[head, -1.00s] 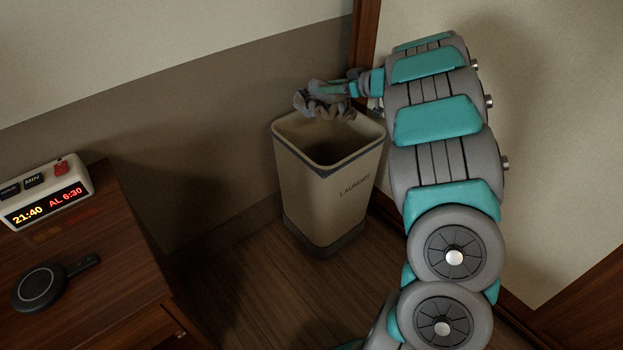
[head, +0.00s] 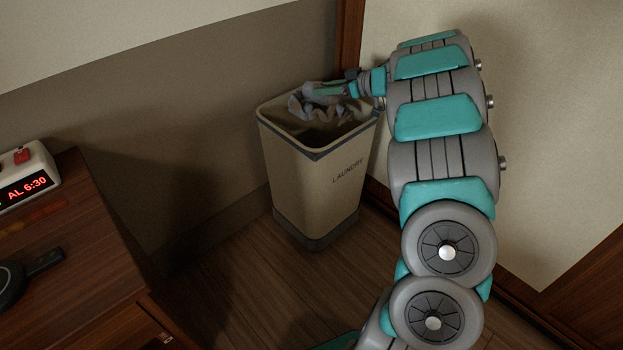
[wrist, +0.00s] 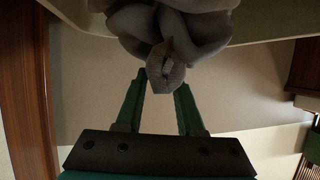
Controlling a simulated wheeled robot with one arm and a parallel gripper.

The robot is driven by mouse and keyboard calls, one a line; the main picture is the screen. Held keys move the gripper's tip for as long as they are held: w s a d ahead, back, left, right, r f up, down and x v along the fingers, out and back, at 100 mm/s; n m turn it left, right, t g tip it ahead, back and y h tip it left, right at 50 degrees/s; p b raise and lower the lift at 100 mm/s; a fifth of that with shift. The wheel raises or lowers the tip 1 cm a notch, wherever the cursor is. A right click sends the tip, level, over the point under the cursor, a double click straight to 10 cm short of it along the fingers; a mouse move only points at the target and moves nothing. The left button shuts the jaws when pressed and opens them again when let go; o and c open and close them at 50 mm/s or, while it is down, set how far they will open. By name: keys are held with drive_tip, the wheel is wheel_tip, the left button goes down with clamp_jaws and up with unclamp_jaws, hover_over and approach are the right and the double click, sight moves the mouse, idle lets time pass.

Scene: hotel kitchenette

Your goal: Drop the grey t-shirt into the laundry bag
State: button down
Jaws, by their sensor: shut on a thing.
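The grey t-shirt (head: 318,104) is a crumpled bundle at the mouth of the laundry bag, partly below its rim. The laundry bag (head: 310,180) is a tall beige bin with a dark rim and the word LAUNDRY on its front. My gripper (head: 322,90) is over the bag's opening, shut on the t-shirt. In the wrist view the t-shirt (wrist: 170,35) bunches beyond the fingertips of my gripper (wrist: 160,88), with a fold between them. The bottom of the bag's inside is hidden.
A wooden cabinet (head: 75,250) stands at the left with an alarm clock (head: 25,178) and a dark round device (head: 10,283) on it. A wall lies behind the bag, and a wood-framed pale panel (head: 550,130) is at the right. Floor is clear between cabinet and bag.

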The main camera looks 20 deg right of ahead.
drive_tip(key=shift+f, duration=0.45)
drive_tip(key=shift+r, duration=0.1)
drive_tip(key=shift+c, duration=2.2)
unclamp_jaws()
drive_tip(key=v, duration=0.7)
drive_tip(key=shift+s+d+r+p, duration=0.15)
drive_tip(key=shift+s+d+p, duration=0.1)
drive_tip(key=shift+p, duration=0.05)
